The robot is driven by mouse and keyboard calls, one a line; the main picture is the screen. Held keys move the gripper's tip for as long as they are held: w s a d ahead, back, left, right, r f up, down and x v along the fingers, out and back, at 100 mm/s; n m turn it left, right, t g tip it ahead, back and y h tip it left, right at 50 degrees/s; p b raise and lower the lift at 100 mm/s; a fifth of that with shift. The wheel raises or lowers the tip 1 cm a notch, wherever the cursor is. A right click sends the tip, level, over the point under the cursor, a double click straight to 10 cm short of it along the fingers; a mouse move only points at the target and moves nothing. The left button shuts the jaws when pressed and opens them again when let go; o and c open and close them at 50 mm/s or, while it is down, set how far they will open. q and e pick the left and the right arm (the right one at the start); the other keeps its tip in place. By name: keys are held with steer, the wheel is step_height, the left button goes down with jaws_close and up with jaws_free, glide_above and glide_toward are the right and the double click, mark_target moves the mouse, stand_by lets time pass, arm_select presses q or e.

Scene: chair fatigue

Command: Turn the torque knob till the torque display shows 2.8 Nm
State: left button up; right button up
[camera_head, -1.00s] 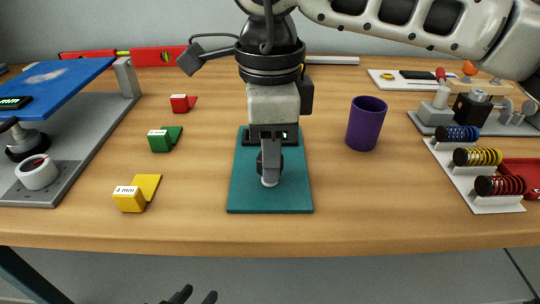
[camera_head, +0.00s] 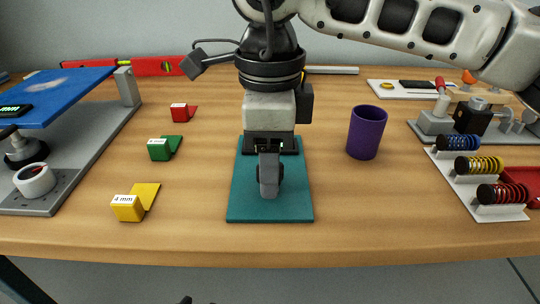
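My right gripper (camera_head: 269,190) points down over a teal mat (camera_head: 240,205) in the middle of the table. Its fingers are seen edge-on, one behind the other, so I cannot tell whether they are open or shut, or whether they hold anything. A dark part with small green lights shows at the base of the fingers. No torque knob can be made out, and no torque reading is legible; my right gripper and wrist cover the middle of the mat. Only a dark tip of my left gripper (camera_head: 186,300) shows at the bottom edge, below the table front.
A purple cup (camera_head: 366,133) stands right of the mat. Yellow (camera_head: 128,209), green (camera_head: 158,150) and red (camera_head: 179,112) wedges lie left. A tilted blue plate (camera_head: 60,90) stands far left. A white rack (camera_head: 497,213) with several coils stands right.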

step_height(320, 180, up, 16)
steer(key=p, duration=0.2)
stand_by(0.5)
